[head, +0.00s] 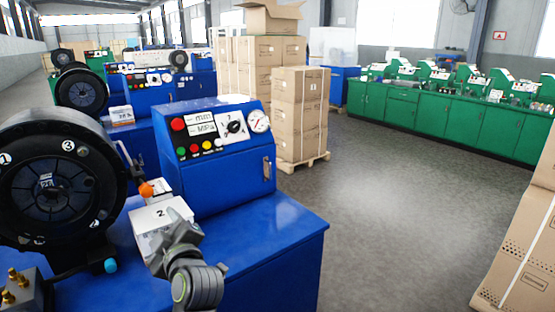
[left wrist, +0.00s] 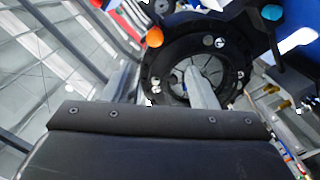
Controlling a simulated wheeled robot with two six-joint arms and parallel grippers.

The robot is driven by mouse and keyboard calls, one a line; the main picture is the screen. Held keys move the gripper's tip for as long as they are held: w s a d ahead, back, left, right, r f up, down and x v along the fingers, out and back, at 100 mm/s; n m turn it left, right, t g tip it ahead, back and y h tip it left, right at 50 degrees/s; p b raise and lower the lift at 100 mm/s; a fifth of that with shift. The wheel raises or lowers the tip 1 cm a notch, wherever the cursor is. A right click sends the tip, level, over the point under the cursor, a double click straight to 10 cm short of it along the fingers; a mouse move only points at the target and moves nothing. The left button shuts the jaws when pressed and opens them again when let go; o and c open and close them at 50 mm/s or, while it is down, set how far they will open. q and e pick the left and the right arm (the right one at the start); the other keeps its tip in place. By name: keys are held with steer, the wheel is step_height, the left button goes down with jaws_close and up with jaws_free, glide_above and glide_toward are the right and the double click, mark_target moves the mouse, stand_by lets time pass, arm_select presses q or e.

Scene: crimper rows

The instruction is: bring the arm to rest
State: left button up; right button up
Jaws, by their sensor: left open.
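My left gripper (head: 176,222) is in the lower left of the head view, in front of the white box marked 2 (head: 150,222) and partly covering it. It is open, with nothing seen between its fingers. In the left wrist view the two fingers of the gripper (left wrist: 162,85) stand apart, and the black round crimper head (left wrist: 152,75) lies beyond them. The same crimper head (head: 92,168) stands at the left of the head view, to the left of the gripper. My right gripper is not in view.
A blue control cabinet (head: 225,180) with buttons and a gauge stands behind the gripper on the blue bench (head: 285,235). An orange knob (head: 146,190) and a blue knob (head: 110,265) stick out near the crimper head. Stacked cartons (head: 300,110) stand behind.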

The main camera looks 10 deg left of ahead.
arm_select(q)
steer(key=s+a+f+m+g+h, duration=0.25)
steer(key=s+f+m, duration=0.3)
steer(key=f, duration=0.65)
steer(key=s+d+f+m+g+h, duration=0.1)
steer(key=s+f+m+g+h, duration=0.2)
steer(key=s+f, duration=0.45)
steer(key=s+d+f+m+g+h, duration=0.1)
steer(key=s+f+m+h, duration=0.3)
steer(key=s, duration=0.6)
steer(key=s+d+f+m+g+h, duration=0.1)
steer(key=s+d+f+m+g, duration=0.15)
steer(key=s+f+m, duration=0.5)
step_height(320, 180, down, 23)
steer(key=s+a+n+g, duration=0.1)
steer(key=s+a+n, duration=0.1)
steer(key=a+n, duration=0.1)
steer(key=s+d+f+g+h, duration=0.1)
steer(key=s+f, duration=1.4)
steer(key=shift+d, duration=0.4)
